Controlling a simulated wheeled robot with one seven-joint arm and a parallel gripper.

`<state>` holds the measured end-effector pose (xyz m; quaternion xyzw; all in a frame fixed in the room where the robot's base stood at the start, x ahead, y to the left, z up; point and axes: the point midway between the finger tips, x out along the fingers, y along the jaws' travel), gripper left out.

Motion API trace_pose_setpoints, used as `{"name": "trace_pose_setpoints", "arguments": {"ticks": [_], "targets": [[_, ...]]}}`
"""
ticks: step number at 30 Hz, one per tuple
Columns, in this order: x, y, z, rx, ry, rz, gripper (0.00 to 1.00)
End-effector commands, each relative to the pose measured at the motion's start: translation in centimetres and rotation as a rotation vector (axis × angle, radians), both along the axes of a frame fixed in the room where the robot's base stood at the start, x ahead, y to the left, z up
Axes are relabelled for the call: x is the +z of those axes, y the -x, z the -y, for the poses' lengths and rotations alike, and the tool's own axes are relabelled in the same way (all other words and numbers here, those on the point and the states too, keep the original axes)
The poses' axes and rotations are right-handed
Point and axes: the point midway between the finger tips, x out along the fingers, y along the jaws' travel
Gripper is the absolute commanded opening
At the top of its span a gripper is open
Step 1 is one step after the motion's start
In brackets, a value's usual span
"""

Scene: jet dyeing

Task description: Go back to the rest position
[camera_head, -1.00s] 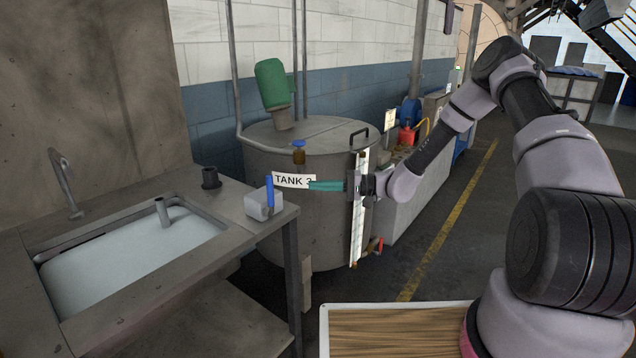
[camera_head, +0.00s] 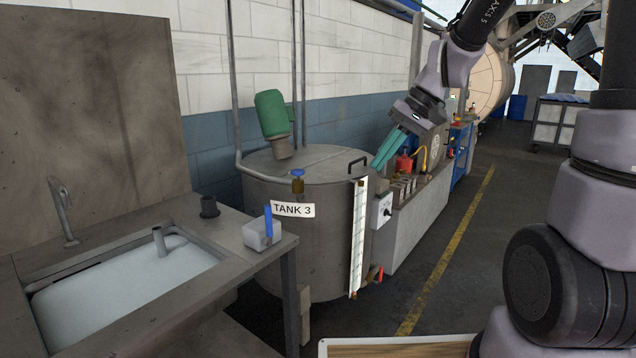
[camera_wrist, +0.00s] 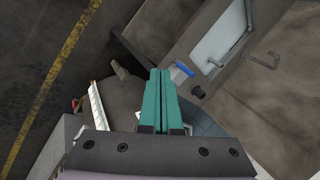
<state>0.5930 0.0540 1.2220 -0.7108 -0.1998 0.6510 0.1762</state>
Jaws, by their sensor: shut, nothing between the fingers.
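My gripper (camera_head: 383,162) has teal fingers and hangs from my raised arm in the head view. It is right of the tank's lid and above the small bench behind the tank, apart from both as far as I can tell. In the wrist view my gripper (camera_wrist: 160,78) shows its two fingers side by side, shut and empty. The grey tank (camera_head: 320,240) carries a TANK 3 label (camera_head: 293,210), a blue-handled valve (camera_head: 298,181) and a white level gauge (camera_head: 358,240).
A sink (camera_head: 120,283) with a blue-handled white box (camera_head: 262,234) on its counter stands at the left. A green motor (camera_head: 271,115) rises from the tank lid. A red can (camera_head: 403,163) and a control box (camera_head: 382,210) are behind.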

Motion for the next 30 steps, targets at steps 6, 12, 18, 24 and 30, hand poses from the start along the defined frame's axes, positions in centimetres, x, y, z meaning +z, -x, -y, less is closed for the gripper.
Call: {"name": "trace_pose_setpoints", "arguments": {"ticks": [6, 12, 18, 24, 30], "targets": [[5.1, 4.6, 4.3, -0.169, 0.142, 0.136, 0.00], [8.5, 8.9, 8.1, -0.346, 0.202, 0.265, 0.00], [10.2, 11.7, 10.5, -0.469, 0.208, 0.352, 0.00], [10.5, 12.5, 11.2, -0.506, 0.206, 0.374, 0.00], [10.5, 12.4, 11.1, -0.506, 0.206, 0.374, 0.00]]}}
